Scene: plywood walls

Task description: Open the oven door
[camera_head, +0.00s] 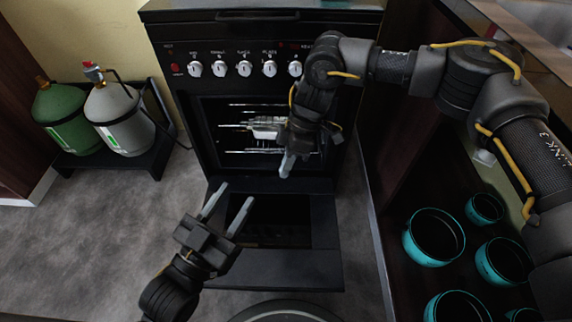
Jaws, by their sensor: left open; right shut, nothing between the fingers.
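The black oven (180,110) stands ahead in the head view, with its cavity uncovered and wire racks (240,126) showing inside. Its door (290,272) is swung down and extends toward me below the cavity, with a dark window in its middle. I cannot tell whether it lies fully flat. My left gripper (236,192) is open and empty, its fingers pointing up over the left part of the lowered door. My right gripper (286,165) is shut and empty, pointing down in front of the cavity's right side and hiding part of it.
Green (68,118) and grey (120,118) gas cylinders stand on a low black stand at the left. At the right, several teal-rimmed pots (434,237) stand in a dark cabinet. Grey floor (90,240) is clear at the left.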

